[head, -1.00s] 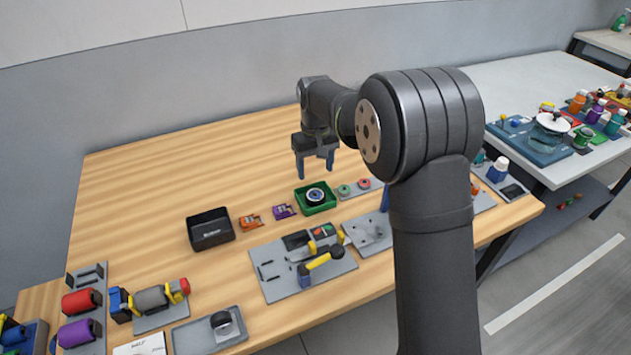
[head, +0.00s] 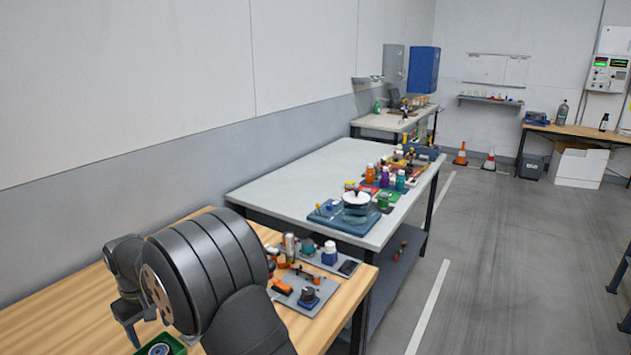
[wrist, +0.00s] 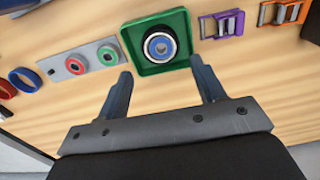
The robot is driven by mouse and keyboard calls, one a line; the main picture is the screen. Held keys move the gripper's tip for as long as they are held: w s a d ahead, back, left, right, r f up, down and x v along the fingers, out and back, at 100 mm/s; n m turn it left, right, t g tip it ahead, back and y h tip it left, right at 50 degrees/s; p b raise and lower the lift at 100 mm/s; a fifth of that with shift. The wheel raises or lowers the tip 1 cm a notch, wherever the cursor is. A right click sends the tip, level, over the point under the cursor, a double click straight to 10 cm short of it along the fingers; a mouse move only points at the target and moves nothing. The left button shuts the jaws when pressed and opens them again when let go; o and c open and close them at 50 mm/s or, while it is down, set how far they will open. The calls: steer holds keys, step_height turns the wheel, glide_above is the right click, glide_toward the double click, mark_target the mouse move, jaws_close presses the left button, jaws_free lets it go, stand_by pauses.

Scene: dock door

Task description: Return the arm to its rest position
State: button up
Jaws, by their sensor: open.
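My gripper (wrist: 160,95) is open and empty in the wrist view, its two blue-grey fingers spread apart above the wooden table (wrist: 75,105). A green tray (wrist: 133,40) lies beyond the fingertips, with a dark and silver round part (wrist: 160,45) inside it. In the head view my gripper (head: 142,328) shows at the lower left, partly hidden by my own arm. The green tray (head: 178,346) is cut off by the bottom edge there.
A grey plate (wrist: 72,66) with red and green rings lies left of the tray; a purple piece (wrist: 222,24) and orange pieces lie right. In the head view, a pale table (head: 290,180) with bottles and a pot stands beyond. The floor (head: 500,270) at right is clear.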

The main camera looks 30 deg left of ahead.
mark_target(157, 346)
step_height(157, 346, down, 7)
steer(key=shift+f, duration=0.1)
steer(key=shift+r, duration=1.95)
steer(key=shift+f, duration=0.1)
